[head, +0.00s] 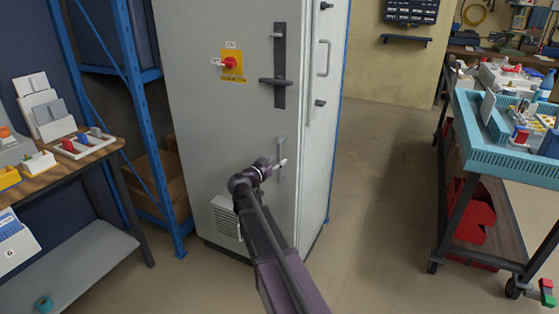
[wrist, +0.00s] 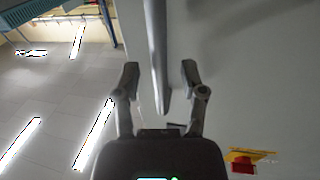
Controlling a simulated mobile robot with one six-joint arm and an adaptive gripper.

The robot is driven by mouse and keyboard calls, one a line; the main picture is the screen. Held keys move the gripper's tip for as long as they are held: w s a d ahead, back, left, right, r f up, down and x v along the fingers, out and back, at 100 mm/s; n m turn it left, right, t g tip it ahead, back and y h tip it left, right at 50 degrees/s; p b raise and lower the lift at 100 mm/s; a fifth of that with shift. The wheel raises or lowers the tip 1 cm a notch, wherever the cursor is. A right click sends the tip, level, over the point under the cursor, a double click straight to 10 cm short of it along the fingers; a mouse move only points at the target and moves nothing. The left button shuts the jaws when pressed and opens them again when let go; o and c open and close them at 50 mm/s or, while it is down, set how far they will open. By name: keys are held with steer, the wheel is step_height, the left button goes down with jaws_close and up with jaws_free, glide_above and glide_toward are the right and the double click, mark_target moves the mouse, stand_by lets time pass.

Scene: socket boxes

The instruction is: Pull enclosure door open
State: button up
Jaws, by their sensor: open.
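The tall grey enclosure (head: 200,120) stands in the middle of the head view, and its front door looks shut. A dark upright latch handle (head: 279,60) with a crossbar is high on the door. A slim grey pull handle (head: 281,148) is lower, near the door's right edge. My gripper (head: 282,164) is at this lower handle. In the wrist view my gripper (wrist: 160,75) is open, with a grey bar, seemingly the pull handle (wrist: 157,45), between its two fingers. Gaps show on both sides of the bar. The door surface (wrist: 250,90) fills the right side.
A red rotary switch on a yellow plate (head: 232,65) is on the door. A workbench (head: 75,160) and blue shelf rack (head: 133,90) stand at left. A blue-topped cart (head: 500,150) stands at right. Open floor (head: 385,170) lies between enclosure and cart.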

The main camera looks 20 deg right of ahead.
steer(key=shift+w+d, duration=0.3)
steer(key=shift+d, duration=0.3)
jaws_close()
